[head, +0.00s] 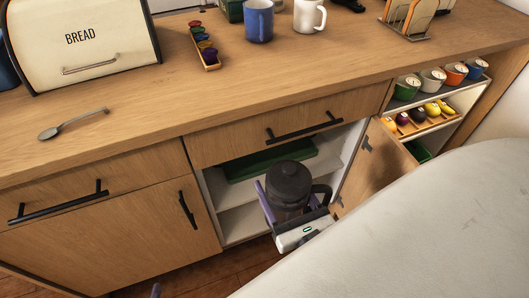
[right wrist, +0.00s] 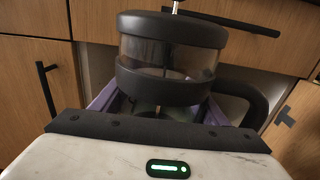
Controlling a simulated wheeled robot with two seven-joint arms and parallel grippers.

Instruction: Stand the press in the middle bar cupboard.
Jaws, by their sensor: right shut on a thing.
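The press (head: 289,188) is a dark cylinder with a black lid and a black handle at its right side. My right gripper (head: 289,210) is shut on the press, with a purple finger on either side of it. The press is upright in front of the open middle bar cupboard (head: 238,222). In the right wrist view the press (right wrist: 168,60) shows clear glass between two black bands, between the purple fingers of my right gripper (right wrist: 165,100). The cupboard's door (head: 370,165) is swung open to the right. My left gripper is not clearly visible.
A green box (head: 250,163) lies on the cupboard's upper shelf; the lower part looks bare. A drawer front (head: 265,135) with a black handle is just above the opening. The counter holds a bread bin (head: 80,40), a spoon (head: 72,124), mugs and a toast rack.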

